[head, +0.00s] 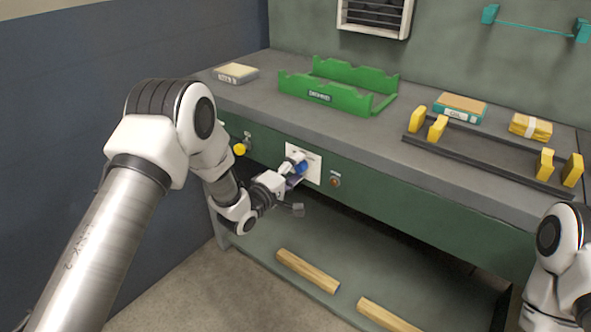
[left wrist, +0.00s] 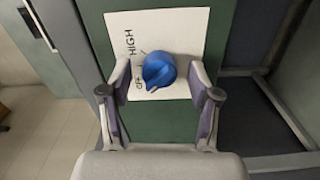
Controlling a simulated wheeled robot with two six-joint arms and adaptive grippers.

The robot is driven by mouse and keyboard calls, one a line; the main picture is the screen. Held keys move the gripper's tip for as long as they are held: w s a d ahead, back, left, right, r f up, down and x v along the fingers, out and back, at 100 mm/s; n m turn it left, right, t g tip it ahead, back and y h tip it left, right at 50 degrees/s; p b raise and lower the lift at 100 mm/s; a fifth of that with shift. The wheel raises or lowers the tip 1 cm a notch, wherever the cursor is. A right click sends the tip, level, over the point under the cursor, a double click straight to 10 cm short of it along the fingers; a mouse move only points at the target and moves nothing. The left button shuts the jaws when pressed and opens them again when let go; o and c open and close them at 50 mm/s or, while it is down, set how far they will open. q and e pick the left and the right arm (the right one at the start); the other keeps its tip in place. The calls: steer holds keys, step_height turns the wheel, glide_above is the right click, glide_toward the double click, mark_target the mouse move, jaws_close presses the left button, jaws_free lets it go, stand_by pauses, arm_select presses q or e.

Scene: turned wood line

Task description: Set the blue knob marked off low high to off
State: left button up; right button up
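The blue knob (head: 302,167) sits on a white label plate (head: 312,174) on the green front of the bench. In the left wrist view the knob (left wrist: 158,70) stands between the two fingers of my left gripper (left wrist: 161,76), with a gap on each side. The fingers are open and apart from the knob. The plate (left wrist: 185,28) reads HIGH along its left side, with smaller lettering partly hidden lower down. The knob's raised ridge slants toward the lower left; its exact setting is hard to tell. My right arm shows at the right edge, but its gripper is out of view.
A yellow knob (head: 240,149) is left of the plate and a small reddish control (head: 335,181) is right of it. A green rack (head: 345,99) and a dark rail with yellow blocks (head: 490,158) stand on the bench top. Wooden bars (head: 307,271) lie on the lower shelf.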

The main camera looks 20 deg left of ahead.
arm_select(q)
steer(key=shift+s, duration=0.1)
steer(key=v, duration=1.2)
